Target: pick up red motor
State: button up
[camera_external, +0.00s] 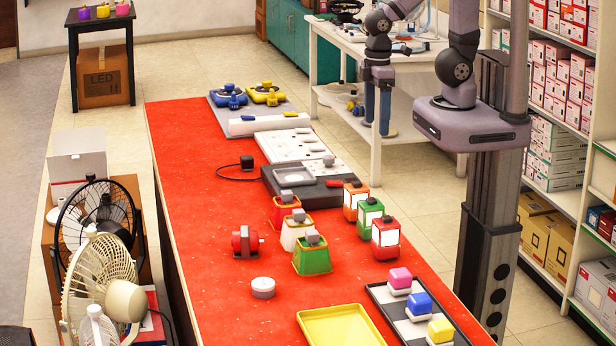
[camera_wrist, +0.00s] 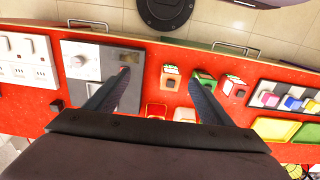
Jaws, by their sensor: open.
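The red motor (camera_external: 245,241) sits on the red tabletop, left of the middle in the external view. It has a round body on a small base and stands apart from the things around it. My gripper (camera_external: 377,127) hangs high beyond the table's right edge, well away from the motor, with fingers pointing down. In the wrist view my gripper (camera_wrist: 160,78) shows two widely parted fingers with nothing between them. I cannot make out the motor there; my gripper body covers the lower middle.
Red, white and green-yellow holders (camera_external: 297,234) stand right of the motor. A white round puck (camera_external: 263,287) lies in front of it. Lantern-like boxes (camera_external: 370,216), a yellow tray (camera_external: 340,328) and a dark board (camera_external: 336,188) are also on the table. Fans (camera_external: 101,270) stand left.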

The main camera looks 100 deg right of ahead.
jog(key=r, duration=0.2)
jog(key=m+t+y+b, duration=0.4)
jog(key=m+y+b, duration=1.25)
jog(key=b, duration=0.95)
send_over(245, 242)
jog(key=s+d, duration=0.2)
jog(key=d, duration=0.1)
jog(key=f+m+h, duration=0.2)
jog(key=h, duration=0.1)
jog(key=w+d+r+m+y+b, duration=0.1)
jog(key=r+m+y+b, duration=0.1)
jog(key=y+b, duration=0.25)
jog(key=shift+g, duration=0.3)
notch_tip(245, 242, down, 24)
jog(key=shift+w+f, duration=0.1)
jog(key=a, duration=0.2)
jog(key=w+a, duration=0.1)
jog(key=a, duration=0.1)
jog(key=shift+a, duration=0.4)
